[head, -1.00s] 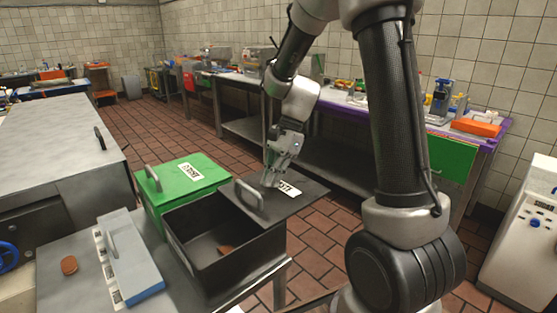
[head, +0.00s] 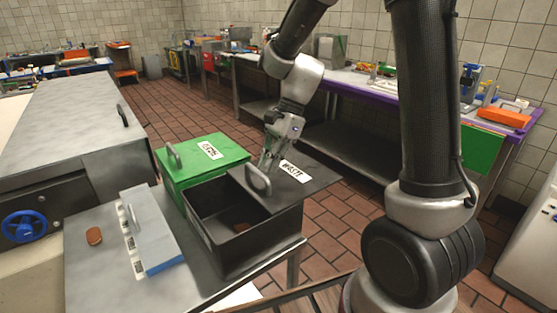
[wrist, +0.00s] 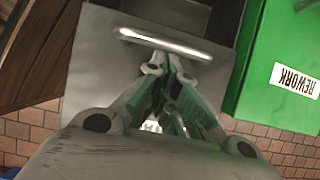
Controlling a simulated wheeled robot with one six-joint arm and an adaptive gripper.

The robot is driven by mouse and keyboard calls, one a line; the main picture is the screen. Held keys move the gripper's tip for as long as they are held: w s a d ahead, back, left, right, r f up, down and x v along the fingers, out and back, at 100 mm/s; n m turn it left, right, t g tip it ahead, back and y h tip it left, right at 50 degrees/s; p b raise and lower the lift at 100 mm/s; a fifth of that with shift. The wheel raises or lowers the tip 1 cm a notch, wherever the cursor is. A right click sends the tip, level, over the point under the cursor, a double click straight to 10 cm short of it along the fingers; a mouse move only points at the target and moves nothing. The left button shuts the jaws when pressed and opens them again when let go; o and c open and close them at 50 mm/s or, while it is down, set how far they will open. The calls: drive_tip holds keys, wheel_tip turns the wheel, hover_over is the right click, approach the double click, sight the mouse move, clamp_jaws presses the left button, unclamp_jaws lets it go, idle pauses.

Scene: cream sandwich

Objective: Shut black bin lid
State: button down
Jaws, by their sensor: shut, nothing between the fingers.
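The black bin (head: 235,255) stands on the metal table, its lid part-way off to the right. The flat dark lid (head: 312,183) covers the bin's right part, and the left part of the opening is uncovered. A small brown piece (head: 241,227) lies inside. The lid's grey handle (head: 258,180) stands upright near its left edge and also shows in the wrist view (wrist: 165,43). My gripper (head: 266,166) is shut and empty, pointing down just right of the handle over the lid. In the wrist view its fingertips (wrist: 155,66) are close to the handle; contact is unclear.
A closed green bin (head: 200,168) stands behind the black bin, close beside it. A grey-blue lidded box (head: 150,228) and a brown oval piece (head: 94,236) are to the left on the table. Tiled floor lies to the right of the table.

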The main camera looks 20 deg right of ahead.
drive_tip(key=s+a, duration=0.4)
drive_tip(key=a, duration=0.9)
drive_tip(key=shift+s+a, duration=0.15)
